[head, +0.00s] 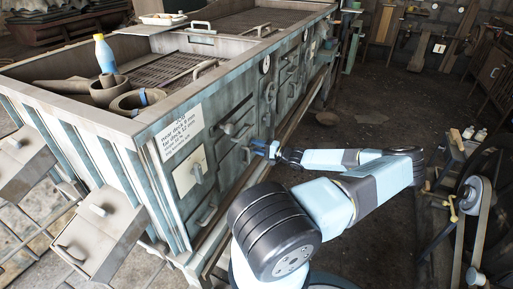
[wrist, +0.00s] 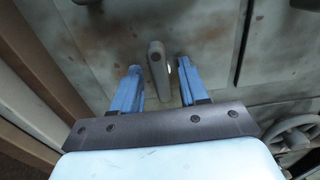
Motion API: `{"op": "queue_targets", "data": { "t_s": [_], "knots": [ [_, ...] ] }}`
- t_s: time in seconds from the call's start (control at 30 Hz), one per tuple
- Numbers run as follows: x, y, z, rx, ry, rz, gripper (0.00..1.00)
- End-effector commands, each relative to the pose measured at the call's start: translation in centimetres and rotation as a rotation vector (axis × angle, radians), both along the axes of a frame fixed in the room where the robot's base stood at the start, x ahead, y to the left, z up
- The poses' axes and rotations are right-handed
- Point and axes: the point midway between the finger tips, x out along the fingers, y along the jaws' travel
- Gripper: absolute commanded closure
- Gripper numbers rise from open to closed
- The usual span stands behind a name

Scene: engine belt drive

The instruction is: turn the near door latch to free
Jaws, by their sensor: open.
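A grey lever-shaped latch (wrist: 157,68) stands on the grey-green door (wrist: 105,50) in the wrist view, pointing roughly up and down. My gripper (wrist: 159,72) is open, with one blue finger on each side of the latch. I cannot tell whether either finger touches it. In the head view my gripper (head: 266,149) is at the front of the large machine, just right of a small grey lever (head: 247,155); the fingertips are too small to make out there.
The machine (head: 145,125) has other handles on its front, including a lever (head: 228,129) and a lower handle (head: 207,214). A text label (head: 181,131) is on its left part. A handwheel (wrist: 295,135) shows at lower right in the wrist view. Open floor (head: 355,115) lies to the right.

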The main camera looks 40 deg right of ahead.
Motion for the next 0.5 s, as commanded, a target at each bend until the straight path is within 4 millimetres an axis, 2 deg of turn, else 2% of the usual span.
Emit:
{"op": "queue_targets", "data": {
  "t_s": [0.03,0.4,0.5],
  "knots": [
    [-0.01,-0.02,0.00,0.000,0.000,0.000,0.58],
    [-0.05,-0.02,-0.04,0.000,0.001,0.000,0.94],
    [-0.05,-0.02,-0.07,0.000,0.001,0.000,1.00]
  ]
}}
